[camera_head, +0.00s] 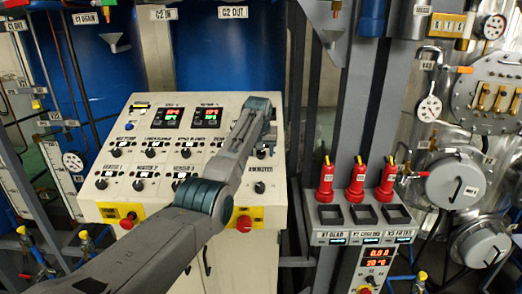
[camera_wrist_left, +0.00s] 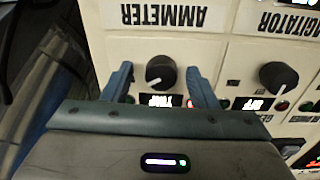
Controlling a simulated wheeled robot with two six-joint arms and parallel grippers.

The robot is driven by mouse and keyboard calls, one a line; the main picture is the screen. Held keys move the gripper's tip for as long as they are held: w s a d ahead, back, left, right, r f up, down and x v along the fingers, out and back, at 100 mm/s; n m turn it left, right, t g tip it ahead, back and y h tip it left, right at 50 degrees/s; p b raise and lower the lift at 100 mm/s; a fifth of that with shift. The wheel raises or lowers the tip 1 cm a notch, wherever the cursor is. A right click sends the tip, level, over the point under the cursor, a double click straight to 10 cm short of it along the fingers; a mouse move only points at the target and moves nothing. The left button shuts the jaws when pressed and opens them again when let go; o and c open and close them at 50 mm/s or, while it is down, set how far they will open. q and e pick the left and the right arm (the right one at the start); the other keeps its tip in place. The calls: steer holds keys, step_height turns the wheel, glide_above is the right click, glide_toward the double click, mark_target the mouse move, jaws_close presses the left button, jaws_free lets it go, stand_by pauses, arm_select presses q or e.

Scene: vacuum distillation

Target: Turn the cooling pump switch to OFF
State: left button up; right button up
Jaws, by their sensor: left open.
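A black rotary knob (camera_wrist_left: 161,73) with a white pointer line sits on the cream control panel (camera_head: 103,206). In the left wrist view, seen upside down, it lies between the two blue-grey fingers of my left gripper (camera_wrist_left: 163,84). The fingers are open, one on each side, with gaps to the knob. My right gripper is not in view.
A second black knob (camera_wrist_left: 278,76) sits beside it, below the AGITATOR lettering. Red emergency buttons (camera_head: 128,220) are along the panel's lower edge. A rack with three red bottles (camera_head: 357,180) stands right of the panel. Blue drums (camera_head: 211,50) stand behind.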

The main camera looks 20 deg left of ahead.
arm_select(q)
steer(key=shift+a, duration=0.1)
steer(key=c, duration=1)
steer(key=shift+o, duration=0.2)
steer(key=shift+n, duration=0.8)
steer(key=n, duration=0.6)
steer(key=shift+w+n, duration=0.1)
steer(key=shift+n, duration=0.3)
steer(key=n, duration=0.3)
steer(key=shift+n, duration=0.3)
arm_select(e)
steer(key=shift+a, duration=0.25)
